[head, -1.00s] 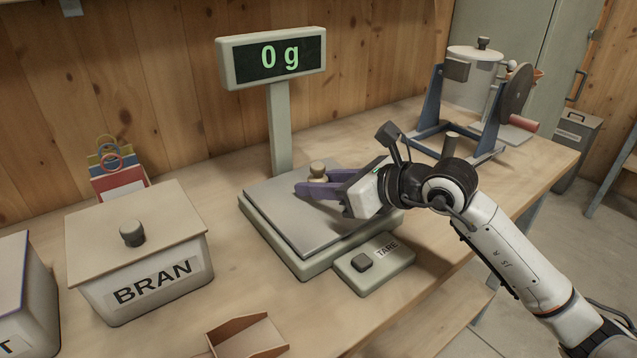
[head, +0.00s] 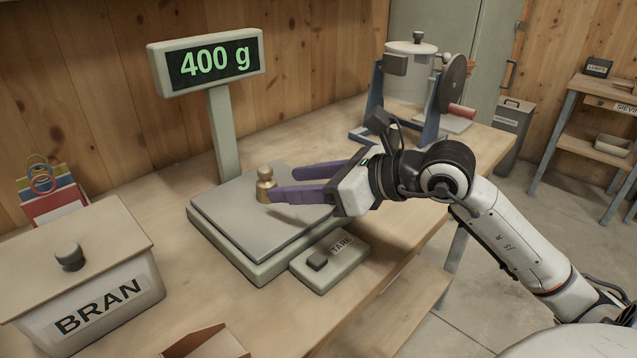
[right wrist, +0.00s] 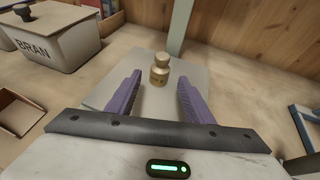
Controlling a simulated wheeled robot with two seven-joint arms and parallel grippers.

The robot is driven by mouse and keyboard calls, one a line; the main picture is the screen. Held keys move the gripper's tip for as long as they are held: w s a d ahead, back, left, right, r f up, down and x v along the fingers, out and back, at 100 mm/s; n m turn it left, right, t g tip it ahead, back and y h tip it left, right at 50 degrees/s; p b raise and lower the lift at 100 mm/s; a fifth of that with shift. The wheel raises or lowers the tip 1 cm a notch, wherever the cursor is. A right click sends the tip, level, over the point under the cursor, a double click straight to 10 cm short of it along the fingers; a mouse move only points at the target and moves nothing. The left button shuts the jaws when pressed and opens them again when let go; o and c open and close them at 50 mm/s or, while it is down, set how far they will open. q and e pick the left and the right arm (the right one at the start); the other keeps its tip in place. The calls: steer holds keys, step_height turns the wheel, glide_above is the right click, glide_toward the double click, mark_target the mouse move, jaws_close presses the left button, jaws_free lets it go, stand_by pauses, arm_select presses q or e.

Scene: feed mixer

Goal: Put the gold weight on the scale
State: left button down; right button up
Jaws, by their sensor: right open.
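The gold weight (head: 265,184) stands upright on the grey plate of the scale (head: 233,236). The scale's display (head: 207,62) reads 400 g. My right gripper (head: 285,183) is open, its purple fingers pointing left over the plate, the fingertips close to the weight. In the right wrist view the gold weight (right wrist: 160,70) stands just beyond the two spread fingertips (right wrist: 158,83), with nothing between the fingers. My left gripper is not in view.
A BRAN box (head: 88,285) with a knobbed lid stands at the left, with coloured tags (head: 50,193) behind it. A TARE button (head: 318,260) sits in front of the scale. A drum mixer (head: 412,85) stands at the back right. An open tray (head: 207,343) lies at the front.

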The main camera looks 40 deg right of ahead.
steer(key=shift+v, duration=2.5)
steer(key=shift+r, duration=0.2)
